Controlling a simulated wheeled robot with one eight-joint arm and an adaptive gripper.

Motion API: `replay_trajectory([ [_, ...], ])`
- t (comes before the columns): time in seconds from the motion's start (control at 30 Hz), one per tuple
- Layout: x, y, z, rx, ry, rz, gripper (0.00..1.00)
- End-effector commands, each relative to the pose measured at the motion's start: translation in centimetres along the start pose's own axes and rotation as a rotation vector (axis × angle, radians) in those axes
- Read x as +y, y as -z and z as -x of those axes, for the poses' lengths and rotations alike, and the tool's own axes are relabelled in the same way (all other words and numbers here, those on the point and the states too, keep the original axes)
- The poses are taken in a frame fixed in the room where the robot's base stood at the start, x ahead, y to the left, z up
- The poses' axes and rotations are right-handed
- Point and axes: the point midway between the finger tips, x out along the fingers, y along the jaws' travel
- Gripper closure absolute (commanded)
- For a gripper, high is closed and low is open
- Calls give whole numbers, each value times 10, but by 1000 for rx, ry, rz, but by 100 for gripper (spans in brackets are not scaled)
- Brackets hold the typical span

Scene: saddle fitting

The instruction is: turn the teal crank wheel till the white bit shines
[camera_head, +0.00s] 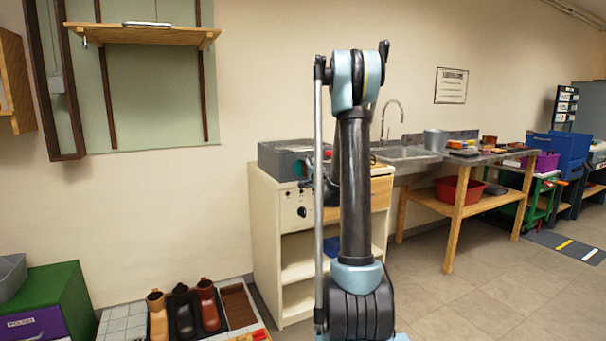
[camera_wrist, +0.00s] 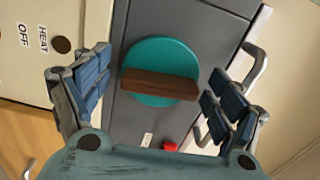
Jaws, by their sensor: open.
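The teal crank wheel (camera_wrist: 155,56) is a round disc on the side of a grey box (camera_wrist: 207,30), with a brown wooden bar (camera_wrist: 160,84) across its face. My gripper (camera_wrist: 157,82) is open in the wrist view, with one finger on each side of the wheel. The bar lies between the fingers, and gaps show at both of its ends. In the head view the grey box (camera_head: 279,160) sits on a cream cabinet, and my arm hides most of the gripper and wheel. I cannot make out a shining white bit.
A red part (camera_wrist: 170,146) and a small white tag (camera_wrist: 147,140) are on the box near the wheel. A cream panel marked HEAT OFF (camera_wrist: 42,38) has a dark knob. Metal handles (camera_wrist: 256,65) stand out beside the right finger. A sink bench (camera_head: 460,157) stands to the right.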

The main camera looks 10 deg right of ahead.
Motion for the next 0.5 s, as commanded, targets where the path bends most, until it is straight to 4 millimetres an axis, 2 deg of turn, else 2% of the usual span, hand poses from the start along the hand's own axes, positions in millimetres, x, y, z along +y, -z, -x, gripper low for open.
replay_trajectory([
  [0.5,1,1,90,3,-1,0,13],
])
